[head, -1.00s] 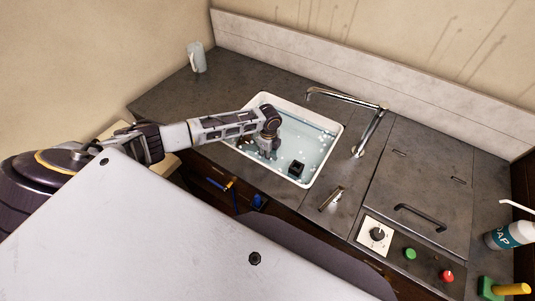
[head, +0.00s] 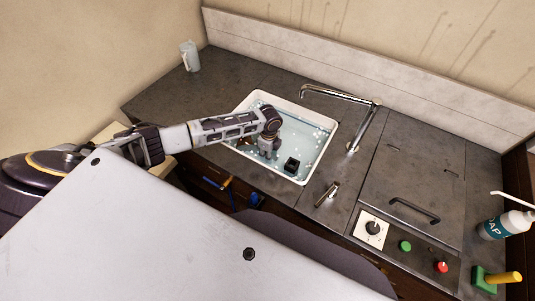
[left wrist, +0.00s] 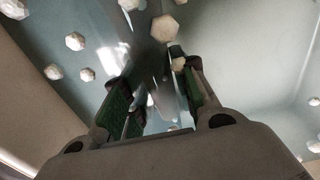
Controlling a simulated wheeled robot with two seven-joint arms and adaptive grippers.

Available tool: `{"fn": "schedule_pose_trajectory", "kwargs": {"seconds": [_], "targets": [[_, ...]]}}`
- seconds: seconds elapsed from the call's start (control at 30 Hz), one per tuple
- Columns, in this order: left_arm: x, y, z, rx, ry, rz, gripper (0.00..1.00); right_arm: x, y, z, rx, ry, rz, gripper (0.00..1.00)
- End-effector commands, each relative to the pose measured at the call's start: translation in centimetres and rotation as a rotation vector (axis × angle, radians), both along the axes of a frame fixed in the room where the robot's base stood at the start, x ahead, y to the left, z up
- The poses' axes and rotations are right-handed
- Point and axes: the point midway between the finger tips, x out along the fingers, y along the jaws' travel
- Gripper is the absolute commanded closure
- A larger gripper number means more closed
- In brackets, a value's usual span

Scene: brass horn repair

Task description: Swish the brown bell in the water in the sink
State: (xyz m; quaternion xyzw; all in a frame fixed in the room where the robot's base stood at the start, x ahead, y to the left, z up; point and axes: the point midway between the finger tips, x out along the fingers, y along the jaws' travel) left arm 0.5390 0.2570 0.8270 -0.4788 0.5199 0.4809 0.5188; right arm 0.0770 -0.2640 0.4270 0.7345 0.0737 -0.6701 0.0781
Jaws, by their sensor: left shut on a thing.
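The white-rimmed sink (head: 318,150) holds pale blue water with white foam bits. In the head view the bell is mostly hidden by the gripper and arm. My right gripper is not in view.
The chrome tap (head: 362,120) reaches over the sink's back edge. A jug (head: 190,56) stands back left, a soap bottle (head: 505,225) at right. The counter left of the sink is clear.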

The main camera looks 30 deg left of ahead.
Motion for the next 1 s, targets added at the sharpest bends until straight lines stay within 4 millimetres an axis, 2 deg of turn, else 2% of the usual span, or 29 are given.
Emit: {"fn": "schedule_pose_trajectory", "kwargs": {"seconds": [0.47,1.0], "targets": [[0.0,-0.1,0.0,0.000,0.000,0.000,1.00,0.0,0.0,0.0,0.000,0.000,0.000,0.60],[0.1,1.1,0.0,0.000,0.000,0.000,1.00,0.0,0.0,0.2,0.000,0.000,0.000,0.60]]}}
